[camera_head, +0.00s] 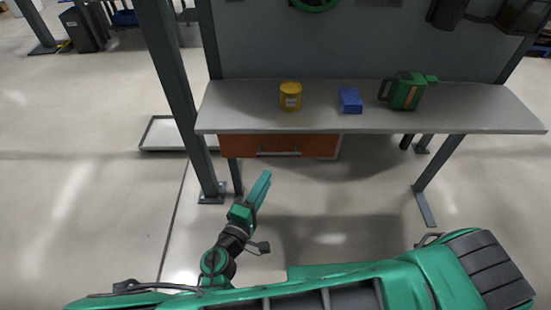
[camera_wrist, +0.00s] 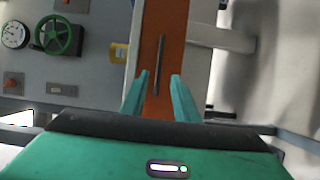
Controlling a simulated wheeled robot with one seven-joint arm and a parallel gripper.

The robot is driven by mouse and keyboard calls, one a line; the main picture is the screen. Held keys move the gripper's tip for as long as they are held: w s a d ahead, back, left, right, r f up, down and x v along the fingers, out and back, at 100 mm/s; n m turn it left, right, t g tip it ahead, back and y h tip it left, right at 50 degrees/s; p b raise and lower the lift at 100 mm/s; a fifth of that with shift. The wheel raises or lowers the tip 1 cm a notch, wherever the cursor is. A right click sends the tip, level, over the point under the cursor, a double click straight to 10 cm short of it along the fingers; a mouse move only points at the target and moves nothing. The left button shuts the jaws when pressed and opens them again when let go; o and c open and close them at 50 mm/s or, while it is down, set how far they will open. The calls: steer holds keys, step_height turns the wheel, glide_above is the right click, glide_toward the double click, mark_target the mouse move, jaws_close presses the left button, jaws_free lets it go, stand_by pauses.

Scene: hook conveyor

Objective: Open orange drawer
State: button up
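The orange drawer (camera_head: 250,146) hangs under the left part of the grey workbench and looks shut. Its metal bar handle (camera_head: 279,153) runs along the front. In the wrist view the orange drawer front (camera_wrist: 153,58) stands vertically, with its handle (camera_wrist: 158,62) upright in the picture. My gripper (camera_head: 264,176) is in front of and below the drawer, apart from the handle. In the wrist view the two green fingers of my gripper (camera_wrist: 160,80) are spread with nothing between them; the handle shows beyond them.
The workbench top (camera_head: 230,112) carries a yellow can (camera_head: 290,97), a blue box (camera_head: 350,101) and a green jug (camera_head: 405,91). A grey post (camera_head: 178,90) stands left of the drawer. A pale tray (camera_head: 163,134) lies further left. Floor below the drawer is clear.

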mark_target(278, 156)
steer(key=x, duration=1)
steer(key=shift+w+a, duration=0.15)
steer(key=shift+w, duration=0.1)
jaws_close()
